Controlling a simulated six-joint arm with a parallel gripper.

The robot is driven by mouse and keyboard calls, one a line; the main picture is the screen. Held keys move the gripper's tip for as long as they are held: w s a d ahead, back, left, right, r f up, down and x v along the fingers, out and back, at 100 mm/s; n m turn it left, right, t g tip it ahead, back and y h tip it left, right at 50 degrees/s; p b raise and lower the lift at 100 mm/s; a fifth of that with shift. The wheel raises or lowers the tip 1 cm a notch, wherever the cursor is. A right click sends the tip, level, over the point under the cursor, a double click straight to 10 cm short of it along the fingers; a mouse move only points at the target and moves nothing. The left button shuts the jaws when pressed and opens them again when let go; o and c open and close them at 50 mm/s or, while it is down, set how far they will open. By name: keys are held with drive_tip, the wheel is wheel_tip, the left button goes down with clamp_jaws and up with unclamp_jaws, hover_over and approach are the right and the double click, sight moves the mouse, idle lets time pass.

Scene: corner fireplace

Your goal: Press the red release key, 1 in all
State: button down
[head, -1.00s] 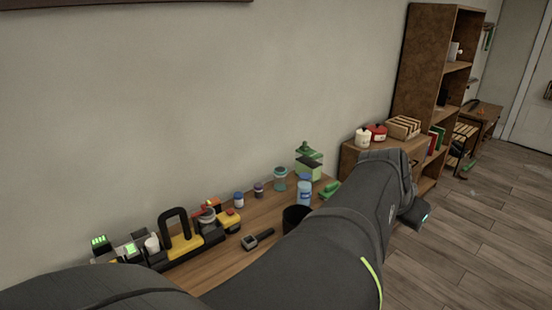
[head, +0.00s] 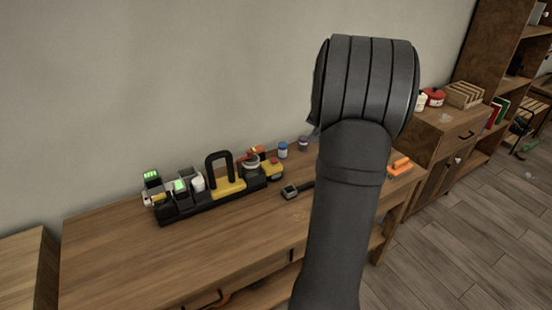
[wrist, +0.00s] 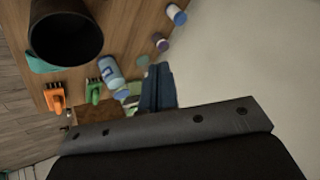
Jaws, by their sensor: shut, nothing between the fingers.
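A small yellow block (head: 272,174) with a red key on top (head: 273,160) sits at the right end of a black tool rack (head: 210,205) on the wooden workbench, in the head view. I take this red top to be the release key; it is small and its details are unclear. My gripper (wrist: 158,80) shows in the wrist view as dark fingers held together, with nothing between them. In the head view my arm hides the gripper. The red key is not visible in the wrist view, and the gripper is apart from it.
The rack holds a yellow piece with a black loop (head: 228,185) and green-lit modules (head: 152,178). A dark tool (head: 294,191) and a blue-capped bottle (head: 282,151) stand near it. The wrist view shows a black cup (wrist: 66,35) and brushes. The bench's left front is clear.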

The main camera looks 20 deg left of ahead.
sight(275, 162)
drive_tip(key=w+a+f+n+y, duration=0.1)
drive_tip(key=w+a+f, duration=0.1)
drive_tip(key=a, duration=0.5)
drive_tip(key=w+a+f+n+y, duration=0.1)
drive_tip(key=w+a+f+y, duration=0.1)
drive_tip(key=a+f, duration=0.3)
drive_tip(key=a, duration=0.3)
drive_tip(key=shift+w+a+g, duration=0.3)
drive_tip(key=shift+w, duration=0.1)
drive_tip(key=shift+f, duration=0.1)
drive_tip(key=shift+f, duration=4.3)
drive_tip(key=shift+f, duration=0.4)
drive_tip(key=shift+f, duration=0.5)
drive_tip(key=shift+r, duration=0.95)
